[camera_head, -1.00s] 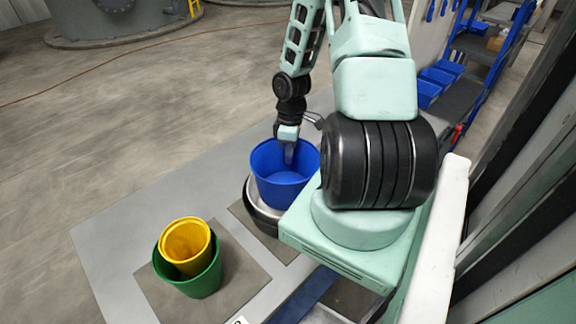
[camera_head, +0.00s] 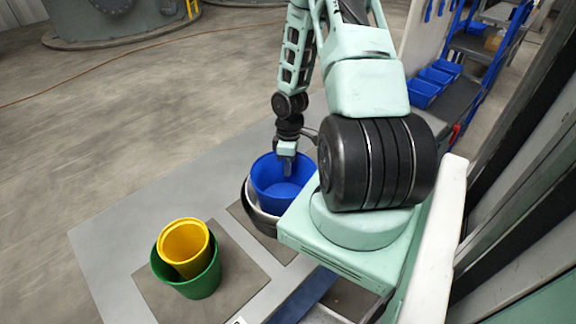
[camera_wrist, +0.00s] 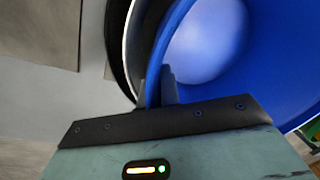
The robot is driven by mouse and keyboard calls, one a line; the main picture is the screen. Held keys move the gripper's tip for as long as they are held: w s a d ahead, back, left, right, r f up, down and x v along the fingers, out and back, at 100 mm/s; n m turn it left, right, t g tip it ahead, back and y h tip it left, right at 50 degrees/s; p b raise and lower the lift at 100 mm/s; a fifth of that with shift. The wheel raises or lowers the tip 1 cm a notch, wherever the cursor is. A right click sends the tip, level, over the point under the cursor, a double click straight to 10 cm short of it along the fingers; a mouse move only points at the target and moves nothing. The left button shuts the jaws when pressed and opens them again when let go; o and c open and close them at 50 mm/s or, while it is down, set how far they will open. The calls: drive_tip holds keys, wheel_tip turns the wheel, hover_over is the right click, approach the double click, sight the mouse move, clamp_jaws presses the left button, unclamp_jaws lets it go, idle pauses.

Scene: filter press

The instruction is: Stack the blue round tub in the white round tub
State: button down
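The blue round tub (camera_head: 280,190) is held upright by my gripper (camera_head: 287,165), whose fingers straddle its rim. In the wrist view my gripper (camera_wrist: 157,90) has the blue wall (camera_wrist: 230,95) between its fingertips. The white round tub (camera_head: 251,196) shows only as a pale rim along the left of the blue tub; the rest is hidden. The blue tub's lower part appears inside the white tub; I cannot tell whether it rests on its bottom. The white rim (camera_wrist: 131,45) lies close outside the blue wall in the wrist view.
A black round tub (camera_head: 263,222) shows around and below the white one. A yellow tub (camera_head: 185,243) stands inside a green tub (camera_head: 205,284) at the lower left, on a brownish mat (camera_head: 240,272). The grey surface (camera_head: 130,240) to the left is clear.

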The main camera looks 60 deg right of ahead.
drive_tip(key=c, duration=1.9)
unclamp_jaws()
wheel_tip(320, 180, up, 12)
drive_tip(key=d+r, duration=0.1)
drive_tip(key=d, duration=0.1)
drive_tip(key=w+a+r+n, duration=0.1)
drive_tip(key=w+a+r, duration=0.15)
drive_tip(key=a, duration=0.25)
drive_tip(key=w+a+r, duration=0.1)
drive_tip(key=w+a, duration=0.2)
drive_tip(key=a, duration=0.2)
drive_tip(key=s+a+r+n, duration=0.1)
drive_tip(key=s+a+r, duration=0.15)
drive_tip(key=a, duration=0.55)
drive_tip(key=s+a+r+h, duration=0.1)
drive_tip(key=a+r, duration=0.2)
drive_tip(key=a, duration=0.5)
drive_tip(key=s+a+r+n, duration=0.1)
drive_tip(key=a+r, duration=0.1)
drive_tip(key=a, duration=0.7)
drive_tip(key=shift+t, duration=0.3)
drive_tip(key=s+a+r, duration=0.1)
drive_tip(key=s+a, duration=0.1)
drive_tip(key=s, duration=0.1)
drive_tip(key=s+a+r, duration=0.1)
drive_tip(key=s+a, duration=0.2)
drive_tip(key=s+a+r, duration=0.1)
drive_tip(key=s+a, duration=0.1)
drive_tip(key=s, duration=0.2)
drive_tip(key=shift+a, duration=0.4)
